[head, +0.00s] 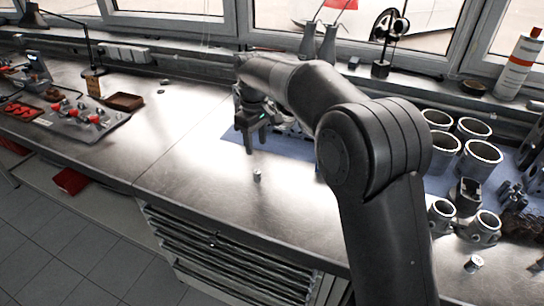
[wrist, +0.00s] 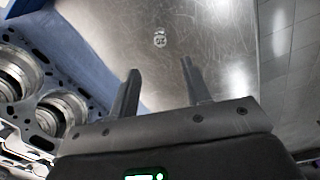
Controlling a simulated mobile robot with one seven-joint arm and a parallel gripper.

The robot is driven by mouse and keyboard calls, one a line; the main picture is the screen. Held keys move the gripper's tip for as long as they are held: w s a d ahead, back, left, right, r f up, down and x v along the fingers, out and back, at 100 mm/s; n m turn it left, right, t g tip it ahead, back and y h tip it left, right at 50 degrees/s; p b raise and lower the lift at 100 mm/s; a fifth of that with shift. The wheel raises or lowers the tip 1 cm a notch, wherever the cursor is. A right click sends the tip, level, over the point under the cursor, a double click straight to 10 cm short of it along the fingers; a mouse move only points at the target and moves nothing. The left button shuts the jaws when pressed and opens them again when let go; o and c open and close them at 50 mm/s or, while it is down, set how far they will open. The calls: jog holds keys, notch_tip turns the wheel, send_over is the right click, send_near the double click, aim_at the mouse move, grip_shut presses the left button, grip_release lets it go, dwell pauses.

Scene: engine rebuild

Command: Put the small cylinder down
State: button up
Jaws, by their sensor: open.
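The small cylinder (head: 257,175) stands upright on the bare metal bench top in the head view, a little inside the front edge. It also shows in the wrist view (wrist: 160,38), ahead of the fingertips and apart from them. My gripper (head: 249,145) is above the bench, behind the cylinder in the head view. In the wrist view my gripper (wrist: 158,75) has its two fingers spread with nothing between them. My own arm hides part of the bench behind it.
An engine block (wrist: 40,100) lies on a blue mat (head: 240,133) close to my gripper. Several metal cylinders (head: 480,160) stand on the right. A second small piece (head: 474,263) is at the bench's right front. The metal bench top (head: 180,150) left of the gripper is clear.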

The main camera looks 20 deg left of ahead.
jog(key=shift+r, duration=0.15)
jog(key=s+d+r+m+t, duration=0.15)
jog(key=d+r, duration=0.25)
jog(key=d, duration=0.5)
jog(key=s+d+r+m, duration=0.2)
jog(key=d+r+m, duration=0.1)
jog(key=d, duration=0.6)
jog(key=s+d+r+m+t, duration=0.15)
jog(key=d+r, duration=0.25)
jog(key=d, duration=0.4)
jog(key=s+d+f+m+t, duration=0.1)
jog(key=s+d+m, duration=0.3)
jog(key=s+d, duration=0.5)
jog(key=s+d+f+m+t, duration=0.1)
jog(key=s+d+f+m, duration=0.3)
jog(key=s+d, duration=0.6)
jog(key=shift+d+m+t, duration=0.25)
jog(key=shift+m+t, duration=0.05)
jog(key=shift+m, duration=0.3)
jog(key=shift+o, duration=0.9)
